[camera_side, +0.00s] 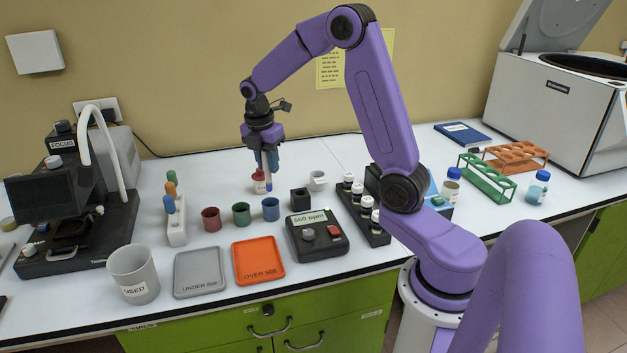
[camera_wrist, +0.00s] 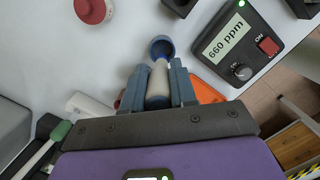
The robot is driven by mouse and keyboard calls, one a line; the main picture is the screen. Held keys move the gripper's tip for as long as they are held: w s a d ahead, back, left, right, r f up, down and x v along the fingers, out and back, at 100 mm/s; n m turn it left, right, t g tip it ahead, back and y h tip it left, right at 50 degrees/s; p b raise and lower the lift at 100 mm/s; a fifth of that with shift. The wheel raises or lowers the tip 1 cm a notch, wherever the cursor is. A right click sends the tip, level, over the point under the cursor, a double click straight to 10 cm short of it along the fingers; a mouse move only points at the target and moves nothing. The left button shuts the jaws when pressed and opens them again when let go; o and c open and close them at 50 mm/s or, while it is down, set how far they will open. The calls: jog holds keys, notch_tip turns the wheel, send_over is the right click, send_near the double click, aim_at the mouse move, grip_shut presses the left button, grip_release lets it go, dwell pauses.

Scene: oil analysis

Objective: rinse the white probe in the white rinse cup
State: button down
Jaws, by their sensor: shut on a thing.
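My gripper (camera_side: 268,168) is shut on the white probe, pointing down above the bench. In the wrist view the probe (camera_wrist: 158,80) is pale and lies between the blue-grey fingers (camera_wrist: 158,92). Its far end lines up with the rim of the blue cup (camera_wrist: 162,47); whether it is inside cannot be told there. In the side view the probe appears above and behind the blue cup (camera_side: 271,209). The white rinse cup (camera_side: 318,180) stands upright to the right of my gripper, apart from it. I cannot make it out in the wrist view.
A red-topped item (camera_side: 259,183) stands close under my gripper. A black block (camera_side: 300,199) and the 660 ppm meter (camera_side: 318,236) are to the right. Red (camera_side: 211,219) and green (camera_side: 241,214) cups, a probe stand (camera_side: 176,224) and an orange tray (camera_side: 258,260) lie left and in front.

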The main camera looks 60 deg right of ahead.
jog(key=s+d+f+m, duration=0.1)
jog(key=s+d+m, duration=0.1)
jog(key=d, duration=0.7)
jog(key=s+d+f+m, duration=0.1)
jog(key=d+m, duration=0.3)
jog(key=d, duration=0.6)
jog(key=shift+s+f+g, duration=0.35)
jog(key=shift+s+g, duration=0.05)
jog(key=shift+s, duration=0.25)
jog(key=shift+f, duration=2.6)
jog(key=shift+r, duration=0.1)
dwell(1.3)
notch_tip(320, 180, up, 8)
dwell(1.2)
